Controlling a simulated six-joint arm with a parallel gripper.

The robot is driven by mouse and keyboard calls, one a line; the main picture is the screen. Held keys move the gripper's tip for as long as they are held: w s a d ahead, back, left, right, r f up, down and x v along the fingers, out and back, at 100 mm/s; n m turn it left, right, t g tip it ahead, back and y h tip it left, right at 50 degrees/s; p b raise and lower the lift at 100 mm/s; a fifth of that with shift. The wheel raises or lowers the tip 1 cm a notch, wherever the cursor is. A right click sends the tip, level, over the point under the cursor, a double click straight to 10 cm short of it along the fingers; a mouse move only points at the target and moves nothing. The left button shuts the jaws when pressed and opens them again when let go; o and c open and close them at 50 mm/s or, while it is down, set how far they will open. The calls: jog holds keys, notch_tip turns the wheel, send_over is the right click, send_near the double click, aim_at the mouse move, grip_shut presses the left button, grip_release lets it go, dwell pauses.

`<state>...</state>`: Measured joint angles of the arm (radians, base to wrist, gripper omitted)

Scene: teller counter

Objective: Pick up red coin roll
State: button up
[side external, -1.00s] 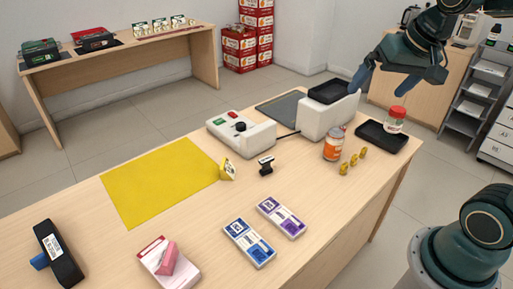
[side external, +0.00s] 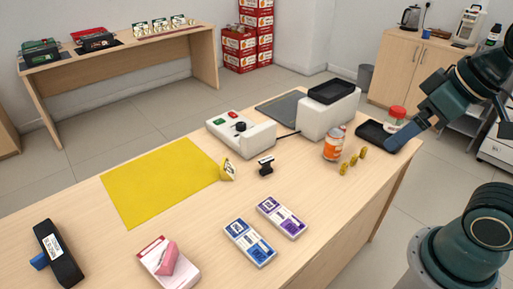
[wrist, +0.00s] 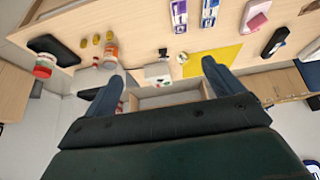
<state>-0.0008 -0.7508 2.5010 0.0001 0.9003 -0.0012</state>
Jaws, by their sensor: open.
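I cannot make out a thing that is clearly a red coin roll. A small clear jar with a red lid (side external: 397,112) stands at the black tray (side external: 371,129) at the counter's right end; the jar also shows in the wrist view (wrist: 43,66). My gripper (side external: 455,131) is open and empty, off the counter's right end. In the side view one blue finger overlaps the tray's right edge, just below the jar. In the wrist view my gripper (wrist: 162,74) has its fingers wide apart, with the jar outside them to the left.
An orange-labelled container (side external: 334,144) and several small yellow pieces (side external: 353,161) stand left of the tray. The front right counter is clear.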

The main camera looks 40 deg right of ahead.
jog(key=c, duration=0.9)
jog(key=shift+o, duration=0.2)
jog(key=shift+w, duration=0.1)
jog(key=w+d+r, duration=0.1)
jog(key=w+d, duration=0.2)
jog(key=w, duration=0.3)
jog(key=w+d+r, duration=0.1)
jog(key=w+d, duration=0.2)
jog(key=w, duration=0.3)
jog(key=n+g, duration=0.1)
send_over(343, 127)
jog(key=s, duration=0.5)
notch_tip(343, 127, down, 23)
jog(key=shift+x, duration=4.1)
